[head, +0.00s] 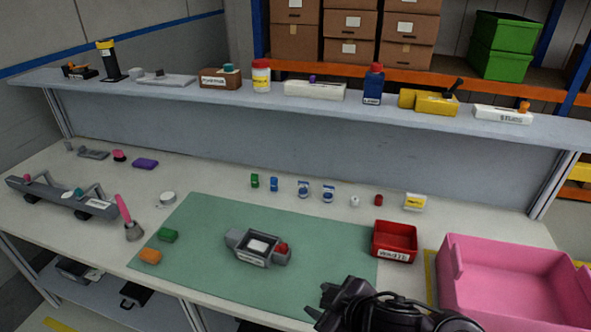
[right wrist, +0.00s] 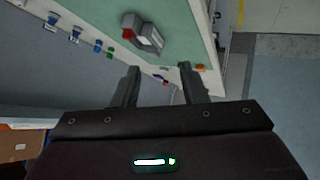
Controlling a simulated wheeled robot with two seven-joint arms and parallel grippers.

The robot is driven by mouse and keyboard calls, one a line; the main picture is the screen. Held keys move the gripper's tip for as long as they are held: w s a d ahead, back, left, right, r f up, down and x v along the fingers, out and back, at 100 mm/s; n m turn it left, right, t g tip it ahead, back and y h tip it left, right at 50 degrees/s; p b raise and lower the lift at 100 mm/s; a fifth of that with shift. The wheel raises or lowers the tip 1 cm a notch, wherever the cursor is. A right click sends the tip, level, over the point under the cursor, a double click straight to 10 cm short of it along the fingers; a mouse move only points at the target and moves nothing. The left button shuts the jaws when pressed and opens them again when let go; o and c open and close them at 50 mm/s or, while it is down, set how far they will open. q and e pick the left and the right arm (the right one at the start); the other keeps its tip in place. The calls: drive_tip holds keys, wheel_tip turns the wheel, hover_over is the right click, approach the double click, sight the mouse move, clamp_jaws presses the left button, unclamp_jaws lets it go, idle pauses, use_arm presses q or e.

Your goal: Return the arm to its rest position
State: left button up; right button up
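My right gripper (head: 322,301) shows at the bottom of the head view, over the front edge of the workbench, to the right of and nearer than the grey module. In the right wrist view its two fingers (right wrist: 159,70) stand apart with nothing held between them. The grey dashboard module (head: 258,247), with a white panel and a red part at its right end, rests on the green mat (head: 200,222). The module also shows beyond the fingers in the right wrist view (right wrist: 146,36). My left gripper is in neither view.
A red bin (head: 394,242) stands at the mat's right edge, with a large pink crate (head: 470,299) to its right. Green (head: 167,235) and orange (head: 149,256) blocks lie at the left. Several small parts line the back. A raised shelf (head: 225,88) spans the bench.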

drive_tip(key=s+d+f+m+g+h, duration=0.6)
drive_tip(key=s+d+m, duration=0.45)
drive_tip(key=d, duration=0.35)
wheel_tip(320, 180, down, 31)
drive_tip(key=s+n+b, duration=0.1)
drive_tip(key=s+b, duration=0.1)
drive_tip(key=s, duration=0.1)
drive_tip(key=s+d+f, duration=0.2)
drive_tip(key=s+f, duration=0.7)
drive_tip(key=f, duration=0.1)
drive_tip(key=s+d+f+g+b, duration=0.1)
drive_tip(key=s+f, duration=0.9)
drive_tip(key=shift+s+d, duration=0.25)
drive_tip(key=shift+d, duration=0.15)
